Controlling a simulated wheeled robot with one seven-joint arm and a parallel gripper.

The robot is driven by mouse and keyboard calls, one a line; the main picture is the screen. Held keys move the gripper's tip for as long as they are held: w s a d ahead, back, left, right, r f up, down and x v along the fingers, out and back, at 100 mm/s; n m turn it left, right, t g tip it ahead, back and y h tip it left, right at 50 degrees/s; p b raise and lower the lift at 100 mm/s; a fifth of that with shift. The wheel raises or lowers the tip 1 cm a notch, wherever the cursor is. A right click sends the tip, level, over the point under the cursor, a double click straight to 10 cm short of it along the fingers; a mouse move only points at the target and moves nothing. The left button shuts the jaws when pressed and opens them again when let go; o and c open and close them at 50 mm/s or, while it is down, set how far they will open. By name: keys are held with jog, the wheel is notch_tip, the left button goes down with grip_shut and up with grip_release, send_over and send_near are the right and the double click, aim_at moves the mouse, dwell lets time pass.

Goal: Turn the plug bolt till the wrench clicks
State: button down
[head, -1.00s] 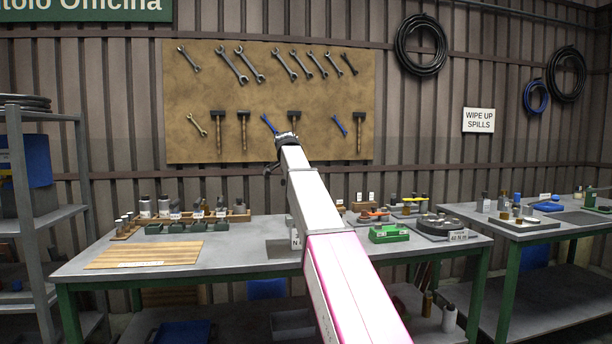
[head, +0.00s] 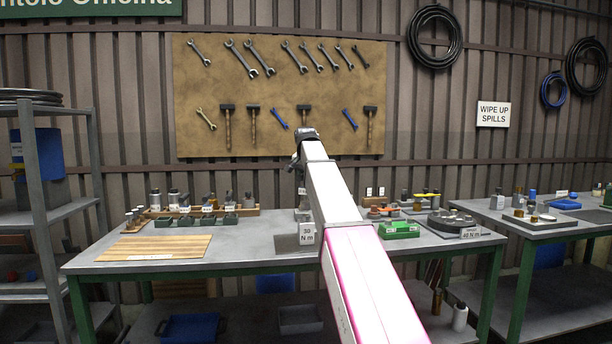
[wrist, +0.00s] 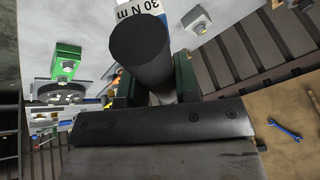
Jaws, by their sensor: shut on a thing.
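My gripper (wrist: 156,84) is in the wrist view, with its two dark green fingers on either side of a black cylinder, which looks like the wrench handle (wrist: 138,48). The fingers are shut on it. Its round end faces the camera and hides most of what lies beyond, so the wrench head is not visible. In the head view my arm's end is above the back of the bench, and the fingers cannot be made out.
A "30 N m" sign (head: 307,234) stands on the bench (head: 235,256) beside my arm. A green block (head: 399,230) and a round grey fixture (head: 451,221) are to the right. A wooden board (head: 155,247) lies at the left. Tools hang on the wall panel (head: 280,88).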

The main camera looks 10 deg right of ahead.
jog(key=n+y, duration=0.1)
jog(key=n, duration=0.3)
jog(key=shift+f+y, duration=0.15)
jog(key=shift+y, duration=0.25)
jog(key=n, duration=0.2)
jog(key=n+y, duration=0.1)
jog(key=n, duration=0.1)
jog(key=shift+w+f+g+y, duration=0.1)
jog(key=shift+f+g+y, duration=0.05)
jog(key=shift+g+y, duration=0.2)
jog(key=n+g+y, duration=0.1)
jog(key=n, duration=0.3)
jog(key=shift+f+n, duration=0.15)
jog(key=shift+n, duration=0.25)
jog(key=n+g+y, duration=0.1)
jog(key=n+g, duration=0.1)
jog(key=n, duration=0.2)
jog(key=shift+f, duration=0.15)
jog(key=shift+f, duration=1.7)
